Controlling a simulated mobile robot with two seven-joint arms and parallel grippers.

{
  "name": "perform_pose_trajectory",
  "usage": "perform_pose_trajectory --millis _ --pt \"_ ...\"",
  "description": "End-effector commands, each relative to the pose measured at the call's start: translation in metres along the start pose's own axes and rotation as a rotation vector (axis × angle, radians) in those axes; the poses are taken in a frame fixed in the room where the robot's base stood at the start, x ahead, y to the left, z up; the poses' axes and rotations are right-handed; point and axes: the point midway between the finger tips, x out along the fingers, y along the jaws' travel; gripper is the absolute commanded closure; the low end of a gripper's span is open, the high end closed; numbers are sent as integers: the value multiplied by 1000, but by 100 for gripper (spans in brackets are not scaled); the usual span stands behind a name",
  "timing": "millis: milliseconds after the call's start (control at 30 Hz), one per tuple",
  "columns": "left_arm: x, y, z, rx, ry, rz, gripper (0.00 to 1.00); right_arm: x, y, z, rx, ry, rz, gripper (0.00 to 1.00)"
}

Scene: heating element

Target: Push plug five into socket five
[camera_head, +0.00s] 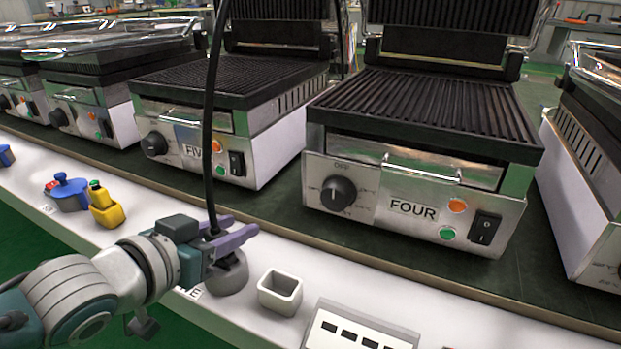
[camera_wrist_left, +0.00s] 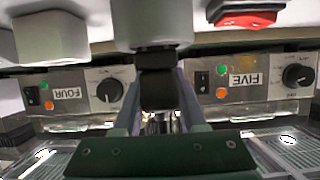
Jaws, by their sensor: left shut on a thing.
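My left gripper (camera_head: 238,226) is shut on the dark plug of a black cable (camera_head: 209,120) above the white ledge, in front of the grill marked FIVE (camera_head: 195,150). Its fingers hide most of the plug in the head view. A grey round socket (camera_head: 230,277) sits directly below the fingers; its label is mostly covered. In the left wrist view, the black plug (camera_wrist_left: 157,88) is between the fingers and lines up with the grey socket (camera_wrist_left: 152,20). The two appear to meet, but I cannot tell how deep the plug sits. My right gripper is not in view.
A white square socket (camera_head: 280,291) stands just right of the grey one, and a white panel with dark slots (camera_head: 355,330) lies beyond it. Yellow (camera_head: 107,210) and blue (camera_head: 70,192) connectors stand to the left. The grill marked FOUR (camera_head: 410,205) is behind right.

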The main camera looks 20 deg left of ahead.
Motion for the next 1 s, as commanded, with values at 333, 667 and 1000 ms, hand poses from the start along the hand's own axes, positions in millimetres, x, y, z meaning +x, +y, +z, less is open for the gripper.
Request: perform_pose_trajectory --millis 333,667,1000 --pt "4 0 9 0 1 0 100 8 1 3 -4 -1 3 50" --pt "7 0 16 0 0 0 58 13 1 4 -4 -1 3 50" --pt "6 0 15 0 0 0 24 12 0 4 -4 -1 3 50"
